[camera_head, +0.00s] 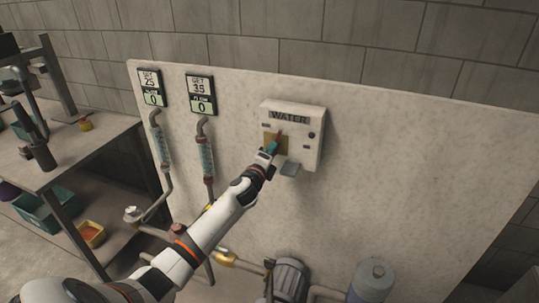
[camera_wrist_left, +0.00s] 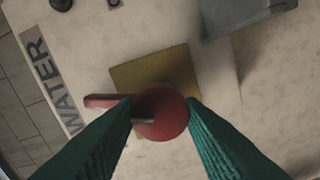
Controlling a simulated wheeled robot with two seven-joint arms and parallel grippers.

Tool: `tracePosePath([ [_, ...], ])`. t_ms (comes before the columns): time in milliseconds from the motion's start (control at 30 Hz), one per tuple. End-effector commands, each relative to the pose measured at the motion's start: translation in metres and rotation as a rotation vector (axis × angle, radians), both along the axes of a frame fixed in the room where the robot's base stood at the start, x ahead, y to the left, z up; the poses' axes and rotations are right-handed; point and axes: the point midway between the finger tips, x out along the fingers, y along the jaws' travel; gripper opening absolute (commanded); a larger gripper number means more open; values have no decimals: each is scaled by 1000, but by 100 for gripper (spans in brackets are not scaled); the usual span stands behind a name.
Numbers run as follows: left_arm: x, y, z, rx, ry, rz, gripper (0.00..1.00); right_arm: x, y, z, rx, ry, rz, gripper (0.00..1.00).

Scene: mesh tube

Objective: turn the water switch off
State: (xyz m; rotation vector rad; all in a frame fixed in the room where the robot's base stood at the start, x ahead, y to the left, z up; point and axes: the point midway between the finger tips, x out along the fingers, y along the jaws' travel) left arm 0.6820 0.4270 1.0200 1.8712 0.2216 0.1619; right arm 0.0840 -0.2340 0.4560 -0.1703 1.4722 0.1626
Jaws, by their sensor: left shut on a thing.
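The water switch box (camera_head: 303,118) is a pale box labelled WATER on the upright panel. On its front is a yellow plate (camera_wrist_left: 178,65) with a red switch handle (camera_wrist_left: 160,115) that has a rounded knob end. A bit of red also shows at the gripper tip in the head view (camera_head: 279,133). My left gripper (camera_head: 273,146) reaches up to the box, its teal fingers on either side of the red knob and shut on it. The fingers partly hide the handle in the head view. My right gripper is not in view.
Two gauges (camera_head: 151,88) (camera_head: 201,94), both reading 0 on their lower displays, hang left of the box above clear tubes. A pump (camera_head: 290,280) and a grey tank (camera_head: 372,281) stand below. The panel's right side is clear.

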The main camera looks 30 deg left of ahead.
Motion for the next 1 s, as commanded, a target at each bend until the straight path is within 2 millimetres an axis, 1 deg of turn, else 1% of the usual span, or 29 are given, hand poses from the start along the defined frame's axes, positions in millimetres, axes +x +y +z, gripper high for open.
tracePosePath([
  [200, 0, 0, -1, -159, -37, -1, 13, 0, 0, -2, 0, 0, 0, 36],
  [433, 0, 0, -1, -264, -62, 0, 13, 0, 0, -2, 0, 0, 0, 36],
  [700, 0, 0, -1, -315, -74, 1, 13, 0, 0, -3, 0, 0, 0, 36],
  [1000, 0, 0, -1, -320, -75, 1, 13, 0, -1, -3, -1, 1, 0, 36],
])
